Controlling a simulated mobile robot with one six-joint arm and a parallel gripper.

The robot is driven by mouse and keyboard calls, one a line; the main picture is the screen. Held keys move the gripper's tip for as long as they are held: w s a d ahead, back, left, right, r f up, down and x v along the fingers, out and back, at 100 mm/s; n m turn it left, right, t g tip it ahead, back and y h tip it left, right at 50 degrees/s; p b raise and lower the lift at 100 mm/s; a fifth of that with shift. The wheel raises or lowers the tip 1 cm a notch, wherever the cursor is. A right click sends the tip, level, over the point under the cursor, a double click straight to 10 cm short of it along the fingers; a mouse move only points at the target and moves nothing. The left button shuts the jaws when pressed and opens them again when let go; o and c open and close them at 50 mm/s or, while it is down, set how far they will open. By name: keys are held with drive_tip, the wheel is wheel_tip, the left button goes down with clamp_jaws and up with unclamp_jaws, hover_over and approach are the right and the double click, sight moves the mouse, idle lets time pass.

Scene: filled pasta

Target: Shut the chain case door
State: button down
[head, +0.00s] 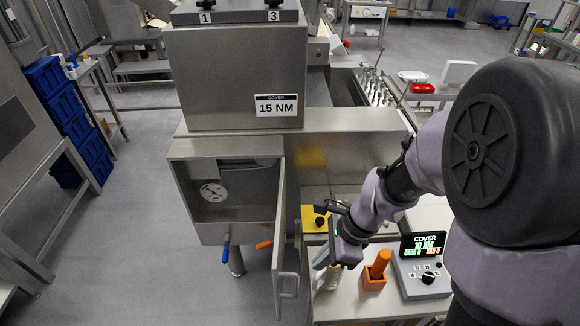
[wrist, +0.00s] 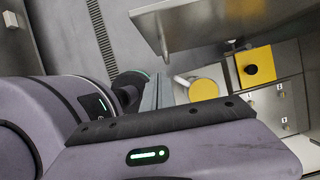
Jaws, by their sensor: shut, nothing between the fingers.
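The chain case (head: 228,148) is the steel box below the cover housing. Its door (head: 280,245) stands open, swung out toward the front from the case's right edge, with a bar handle (head: 288,286) on its right face. A steel panel that looks like this door (wrist: 195,22) crosses the top of the wrist view. My gripper (head: 322,262) is shut and empty, to the right of the door and apart from it. Its fingers (wrist: 158,92) show partly in the wrist view, beyond the wrist housing.
A gauge (head: 213,191) sits inside the open case. Blue (head: 226,246) and orange (head: 264,245) handles are below it. Right of my gripper are an orange holder (head: 376,271) and a control box (head: 422,270).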

drive_tip(key=a+f+b, duration=0.4)
drive_tip(key=a+f, duration=0.3)
drive_tip(key=f, duration=0.2)
drive_tip(key=shift+s+a+f, duration=0.15)
drive_tip(key=shift+s+a, duration=0.15)
